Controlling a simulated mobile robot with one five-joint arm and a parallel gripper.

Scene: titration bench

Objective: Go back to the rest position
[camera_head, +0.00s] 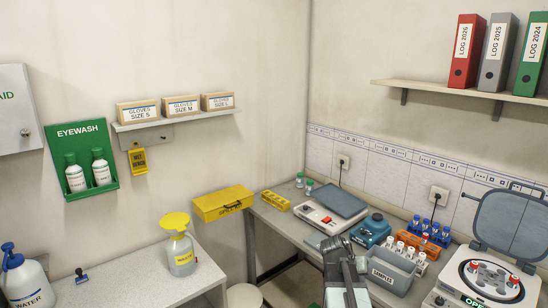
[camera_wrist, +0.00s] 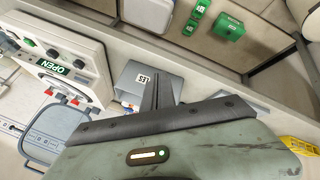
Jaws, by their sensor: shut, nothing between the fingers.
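My gripper (camera_head: 338,243) stands over the front edge of the right-hand bench in the head view, left of the grey SAMPLES bin (camera_head: 392,273). In the wrist view its dark fingers (camera_wrist: 163,92) are together with nothing held. There they overlap the view of the grey bin (camera_wrist: 130,80), whose label is partly hidden. I cannot tell the gap between the fingers and the bin. My arm hides part of the bench edge.
An open-lidded centrifuge (camera_head: 490,280) stands right of the bin. Tube racks (camera_head: 425,240), a blue device (camera_head: 371,230) and a hotplate-like device (camera_head: 325,217) stand behind.

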